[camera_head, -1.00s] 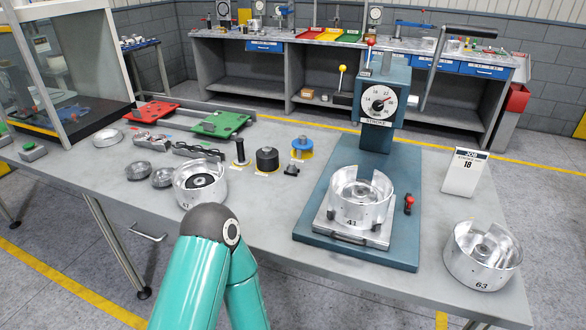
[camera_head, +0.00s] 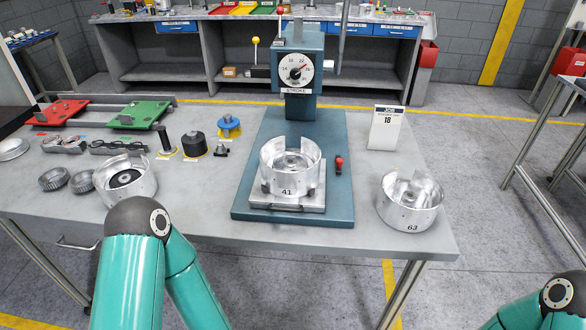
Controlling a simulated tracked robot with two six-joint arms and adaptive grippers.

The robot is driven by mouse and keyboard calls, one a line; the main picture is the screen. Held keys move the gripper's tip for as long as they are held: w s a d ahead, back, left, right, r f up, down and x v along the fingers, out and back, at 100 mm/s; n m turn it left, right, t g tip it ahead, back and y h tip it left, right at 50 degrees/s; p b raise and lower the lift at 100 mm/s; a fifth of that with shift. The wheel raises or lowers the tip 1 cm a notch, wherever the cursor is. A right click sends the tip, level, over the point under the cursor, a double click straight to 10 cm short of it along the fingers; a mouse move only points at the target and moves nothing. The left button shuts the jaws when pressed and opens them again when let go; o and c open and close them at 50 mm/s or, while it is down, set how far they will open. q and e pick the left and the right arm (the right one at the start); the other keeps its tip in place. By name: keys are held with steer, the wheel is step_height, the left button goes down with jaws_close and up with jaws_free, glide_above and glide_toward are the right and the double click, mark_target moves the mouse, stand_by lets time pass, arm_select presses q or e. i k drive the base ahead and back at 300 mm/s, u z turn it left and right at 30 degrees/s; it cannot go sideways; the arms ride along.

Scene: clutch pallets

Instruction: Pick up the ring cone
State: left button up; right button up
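I cannot tell for sure which piece is the ring cone. Several small parts stand in the middle of the table: a dark upright post on a yellow base (camera_head: 162,140), a black cylinder on a yellow base (camera_head: 194,145), a blue part with a yellow band (camera_head: 229,126) and a small black piece (camera_head: 221,152). Two dark toothed rings (camera_head: 68,180) lie at the left. Silver housings stand on the table, marked 41 (camera_head: 290,170) on the press and 63 (camera_head: 409,203) at the right. Both my grippers are out of view; only teal arm links show.
A blue-grey press (camera_head: 297,125) with a dial stands mid-table. A third silver housing (camera_head: 125,181) sits at the left. Red (camera_head: 61,113) and green (camera_head: 136,114) pallets lie behind. Bare table lies between press and right housing.

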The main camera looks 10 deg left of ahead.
mark_target(221, 148)
steer(key=u, duration=0.1)
steer(key=k, duration=0.5)
steer(key=u, duration=0.15)
steer(key=i, duration=0.15)
steer(key=u, duration=1.95)
steer(key=i, duration=0.55)
steer(key=z, duration=0.9)
